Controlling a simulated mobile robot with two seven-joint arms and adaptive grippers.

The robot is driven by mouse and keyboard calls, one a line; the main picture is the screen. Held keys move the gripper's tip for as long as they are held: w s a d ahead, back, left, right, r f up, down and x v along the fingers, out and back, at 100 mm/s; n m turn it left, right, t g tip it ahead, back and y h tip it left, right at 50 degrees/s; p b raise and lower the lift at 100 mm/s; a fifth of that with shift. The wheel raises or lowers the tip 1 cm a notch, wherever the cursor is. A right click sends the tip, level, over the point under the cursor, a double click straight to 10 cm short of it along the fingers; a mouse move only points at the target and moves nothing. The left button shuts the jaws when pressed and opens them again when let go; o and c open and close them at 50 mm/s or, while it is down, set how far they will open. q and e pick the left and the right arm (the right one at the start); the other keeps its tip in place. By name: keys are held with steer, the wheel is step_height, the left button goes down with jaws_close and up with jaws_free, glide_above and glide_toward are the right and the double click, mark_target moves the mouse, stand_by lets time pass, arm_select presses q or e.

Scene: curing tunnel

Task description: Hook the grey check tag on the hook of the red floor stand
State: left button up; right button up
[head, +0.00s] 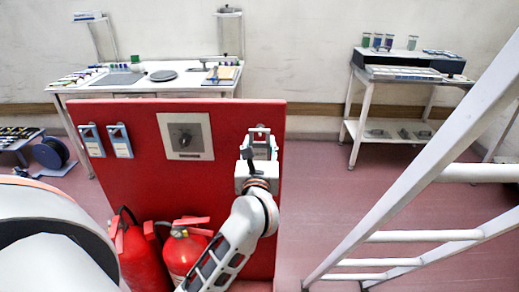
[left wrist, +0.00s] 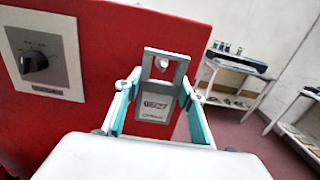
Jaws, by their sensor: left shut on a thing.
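The red floor stand (head: 230,115) is an upright red panel in the middle of the head view; it also fills the left of the left wrist view (left wrist: 120,35). My left gripper (head: 260,146) is at the panel's upper right. It is shut on the grey check tag (left wrist: 153,105), which stands upright between the fingers (left wrist: 154,106), its holed top end pointing up. The tag's top also shows in the head view (head: 260,131). My right gripper is not in view.
Two blue-and-white tags (head: 91,140) hang at the panel's left, beside a grey knob plate (head: 185,136). Red fire extinguishers (head: 142,262) stand below. A white ladder-like frame (head: 425,170) rises at the right. A workbench (head: 150,88) and a side table (head: 398,82) stand behind.

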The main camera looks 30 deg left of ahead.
mark_target(260, 138)
arm_select(q)
steer(key=x, duration=0.4)
stand_by(1.4)
stand_by(0.5)
steer(key=o, duration=1.3)
steer(key=shift+a+f, duration=0.1)
